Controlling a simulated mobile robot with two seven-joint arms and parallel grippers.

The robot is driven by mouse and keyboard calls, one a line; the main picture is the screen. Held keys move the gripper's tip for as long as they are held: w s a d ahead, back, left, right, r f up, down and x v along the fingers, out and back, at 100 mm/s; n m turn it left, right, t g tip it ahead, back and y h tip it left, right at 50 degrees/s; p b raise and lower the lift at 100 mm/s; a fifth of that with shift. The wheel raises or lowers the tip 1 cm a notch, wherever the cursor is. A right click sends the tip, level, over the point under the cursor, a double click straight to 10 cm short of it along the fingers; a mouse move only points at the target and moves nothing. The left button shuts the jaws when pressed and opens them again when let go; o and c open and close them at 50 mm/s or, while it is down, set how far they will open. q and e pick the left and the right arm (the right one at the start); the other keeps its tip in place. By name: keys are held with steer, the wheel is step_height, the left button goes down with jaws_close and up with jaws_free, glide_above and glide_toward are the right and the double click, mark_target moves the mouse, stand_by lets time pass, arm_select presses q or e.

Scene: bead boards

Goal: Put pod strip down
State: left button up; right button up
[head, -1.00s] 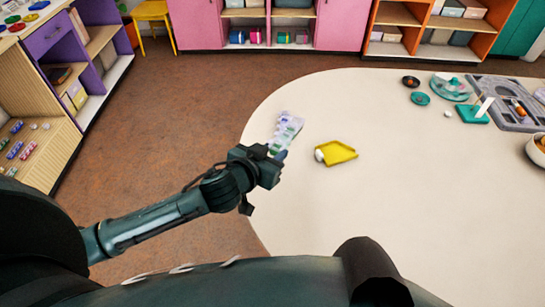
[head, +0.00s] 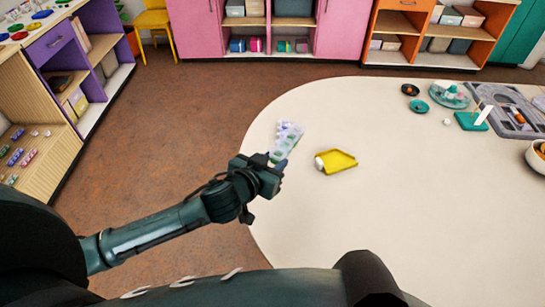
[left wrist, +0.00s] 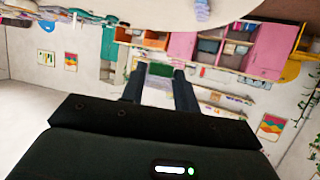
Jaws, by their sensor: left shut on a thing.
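The pod strip (head: 288,135) is a pale lilac, narrow piece with light green parts at its near end. In the head view it points away from my left gripper (head: 277,166), over the left edge of the cream table (head: 400,200). My left gripper is shut on its near end, and the fingers partly hide that end. I cannot tell whether the strip touches the tabletop. In the left wrist view, the two dark fingers of my left gripper (left wrist: 158,92) have a pale piece between them, seen unclearly. My right gripper is not in view.
Teal dishes (head: 450,95) and a grey tray (head: 507,118) stand at the table's far right. The table's middle is clear. A purple shelf (head: 52,40) is at left.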

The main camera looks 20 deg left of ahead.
arm_select(q)
steer(key=shift+w+f, duration=0.1)
steer(key=shift+f, duration=0.5)
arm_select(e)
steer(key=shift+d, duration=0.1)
